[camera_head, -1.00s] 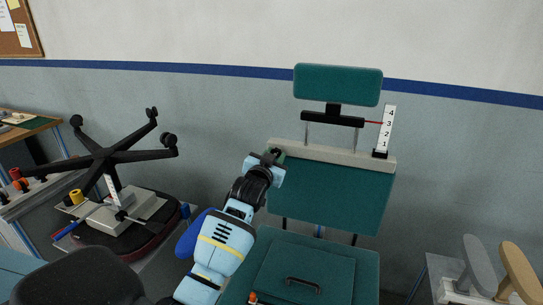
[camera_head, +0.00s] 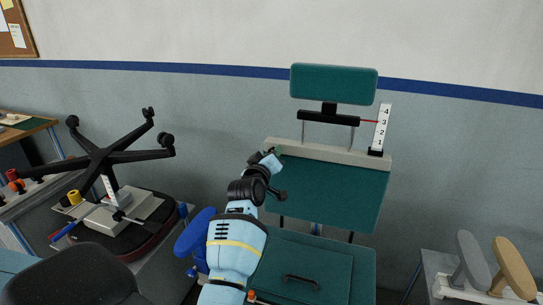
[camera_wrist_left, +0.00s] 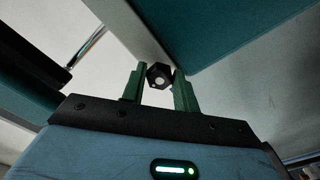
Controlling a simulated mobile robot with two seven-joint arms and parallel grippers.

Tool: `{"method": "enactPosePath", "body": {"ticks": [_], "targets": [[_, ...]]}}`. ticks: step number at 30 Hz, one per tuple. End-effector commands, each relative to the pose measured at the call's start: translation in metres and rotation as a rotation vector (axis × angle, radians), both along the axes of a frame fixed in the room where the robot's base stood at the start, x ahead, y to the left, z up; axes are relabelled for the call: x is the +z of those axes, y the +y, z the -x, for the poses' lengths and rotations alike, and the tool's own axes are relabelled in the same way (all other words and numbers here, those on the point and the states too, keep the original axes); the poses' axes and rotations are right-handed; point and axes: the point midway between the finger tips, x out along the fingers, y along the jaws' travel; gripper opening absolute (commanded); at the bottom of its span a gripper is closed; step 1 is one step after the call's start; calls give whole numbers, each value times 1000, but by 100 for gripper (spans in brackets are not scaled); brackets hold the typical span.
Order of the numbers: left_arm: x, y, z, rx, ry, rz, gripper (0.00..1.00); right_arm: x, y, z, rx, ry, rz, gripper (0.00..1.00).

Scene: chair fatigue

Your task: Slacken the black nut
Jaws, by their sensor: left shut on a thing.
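The black nut (camera_wrist_left: 158,76), hexagonal with a pale round centre, shows in the left wrist view at the edge of a light beam. My left gripper (camera_wrist_left: 159,82) has its two green fingers on either side of the nut and is shut on it. In the head view my left gripper (camera_head: 276,152) is at the left end of the pale crossbeam (camera_head: 330,155) above the green sloping panel; the nut is hidden there by the gripper. My right gripper is not in view.
A green backrest (camera_head: 334,84) stands above the beam, with a numbered scale (camera_head: 381,128) and red pointer to its right. An upturned five-star chair base (camera_head: 105,158) is at the left. Two armrest pads (camera_head: 514,267) stand at the lower right.

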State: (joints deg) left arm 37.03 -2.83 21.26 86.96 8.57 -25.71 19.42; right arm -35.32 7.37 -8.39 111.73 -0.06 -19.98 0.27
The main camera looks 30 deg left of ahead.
Motion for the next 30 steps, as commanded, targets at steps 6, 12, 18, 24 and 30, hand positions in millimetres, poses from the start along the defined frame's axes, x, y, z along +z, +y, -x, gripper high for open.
{"method": "enactPosePath", "body": {"ticks": [6, 12, 18, 24, 30], "targets": [[-1, -1, 0, -1, -47, 205, 7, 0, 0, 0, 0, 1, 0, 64], [-1, -2, 0, -1, -90, 391, 7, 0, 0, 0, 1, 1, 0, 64], [-1, -2, 0, -1, -133, 569, 7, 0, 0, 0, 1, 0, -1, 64], [0, -2, -1, -2, -170, 723, 7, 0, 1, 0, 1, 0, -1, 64], [0, -2, 0, -2, -197, 836, 7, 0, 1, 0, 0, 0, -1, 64]]}}
